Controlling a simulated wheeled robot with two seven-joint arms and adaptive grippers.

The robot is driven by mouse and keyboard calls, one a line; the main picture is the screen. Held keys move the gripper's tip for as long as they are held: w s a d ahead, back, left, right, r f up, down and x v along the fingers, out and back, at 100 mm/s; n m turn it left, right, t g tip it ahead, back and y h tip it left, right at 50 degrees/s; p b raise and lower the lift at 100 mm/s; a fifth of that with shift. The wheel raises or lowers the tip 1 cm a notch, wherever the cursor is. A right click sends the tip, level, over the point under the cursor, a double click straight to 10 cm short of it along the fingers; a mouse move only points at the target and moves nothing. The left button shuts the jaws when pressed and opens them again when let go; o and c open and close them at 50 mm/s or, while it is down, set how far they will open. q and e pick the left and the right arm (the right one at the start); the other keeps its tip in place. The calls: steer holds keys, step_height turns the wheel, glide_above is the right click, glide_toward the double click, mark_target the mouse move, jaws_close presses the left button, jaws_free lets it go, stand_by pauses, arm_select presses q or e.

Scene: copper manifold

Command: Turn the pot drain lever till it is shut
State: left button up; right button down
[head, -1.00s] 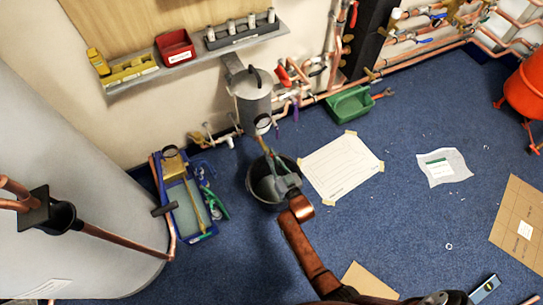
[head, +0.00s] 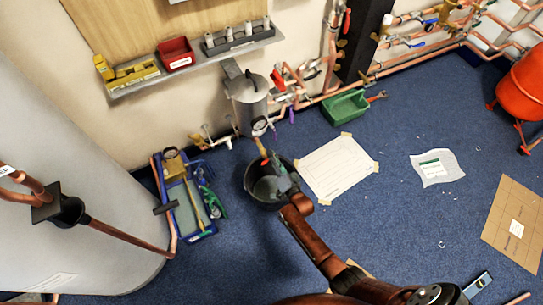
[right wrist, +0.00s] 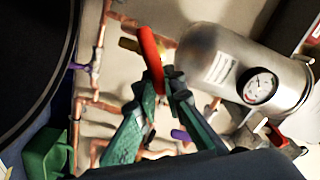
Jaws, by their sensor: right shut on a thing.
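The grey metal pot (head: 246,100) is fixed at the wall, with a round gauge on its lower part. It also shows in the right wrist view (right wrist: 215,60), lying tilted there. A red lever (right wrist: 150,58) lies between the fingertips of my right gripper (right wrist: 165,82), which is shut on it. In the head view the red lever (head: 263,152) shows small, below the pot, at the tip of my right gripper (head: 270,164). The gripper hides part of the lever and its valve. My left gripper is not in view.
A black bucket (head: 253,192) stands on the floor under my right gripper. A blue tray (head: 176,222) with tools lies to its left, and a white sheet (head: 336,168) to its right. Copper pipes (head: 310,98) run along the wall.

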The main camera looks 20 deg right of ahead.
steer(key=m, duration=0.1)
steer(key=f+m, duration=0.1)
steer(key=m, duration=0.1)
steer(key=shift+d+m+b, duration=0.2)
steer(key=shift+m+b, duration=0.1)
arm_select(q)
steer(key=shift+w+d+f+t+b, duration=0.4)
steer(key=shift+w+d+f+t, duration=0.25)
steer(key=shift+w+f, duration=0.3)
arm_select(e)
steer(key=m, duration=0.4)
steer(key=shift+d+f, duration=0.1)
steer(key=shift+f, duration=0.3)
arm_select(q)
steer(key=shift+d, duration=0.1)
arm_select(e)
steer(key=c, duration=2)
jaws_free()
steer(key=s, duration=1.2)
steer(key=shift+d, duration=0.15)
